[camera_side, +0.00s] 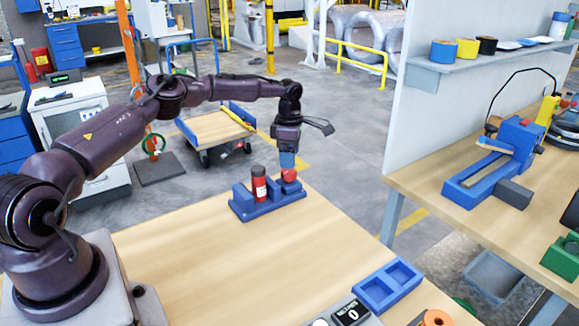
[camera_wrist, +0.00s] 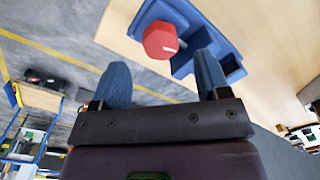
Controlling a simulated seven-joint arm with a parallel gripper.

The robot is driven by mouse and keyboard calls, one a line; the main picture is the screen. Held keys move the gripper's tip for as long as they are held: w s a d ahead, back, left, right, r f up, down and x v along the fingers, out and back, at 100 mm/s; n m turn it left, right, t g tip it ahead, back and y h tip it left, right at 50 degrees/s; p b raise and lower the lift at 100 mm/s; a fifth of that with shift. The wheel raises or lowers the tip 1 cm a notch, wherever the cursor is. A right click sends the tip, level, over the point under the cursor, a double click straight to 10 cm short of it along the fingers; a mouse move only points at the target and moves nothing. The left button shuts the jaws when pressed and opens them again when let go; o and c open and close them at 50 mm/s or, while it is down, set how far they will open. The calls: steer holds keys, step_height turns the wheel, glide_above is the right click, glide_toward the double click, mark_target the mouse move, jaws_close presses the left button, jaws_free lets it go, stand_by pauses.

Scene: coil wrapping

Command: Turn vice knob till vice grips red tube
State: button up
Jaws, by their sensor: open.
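The blue vice (camera_side: 268,209) stands near the far edge of the wooden table. The red tube (camera_side: 259,188), with a dark band, stands upright in it, left of the red knob (camera_side: 289,175). I cannot tell from here how tightly the jaws sit on the tube. My gripper (camera_side: 288,165) points down just above the knob. In the wrist view my gripper (camera_wrist: 161,60) has its two blue fingers apart with nothing held. The six-sided red knob (camera_wrist: 160,40), with a white mark, shows ahead between the fingertips, and the blue vice (camera_wrist: 225,50) lies behind it. I cannot make out the tube there.
A blue two-compartment tray (camera_side: 388,287), a small display box (camera_side: 350,311) and an orange roll (camera_side: 437,318) lie at the near right of the table (camera_side: 220,265). The tabletop between them and the vice is clear. A second bench (camera_side: 480,205) stands right, across a gap.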

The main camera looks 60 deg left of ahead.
mark_target(289, 176)
step_height(289, 176, up, 8)
steer(key=shift+r, duration=0.25)
step_height(289, 176, down, 13)
steer(key=n, duration=2.1)
steer(key=shift+s+n, duration=0.15)
steer(key=shift+n, duration=0.15)
steer(key=c, duration=0.9)
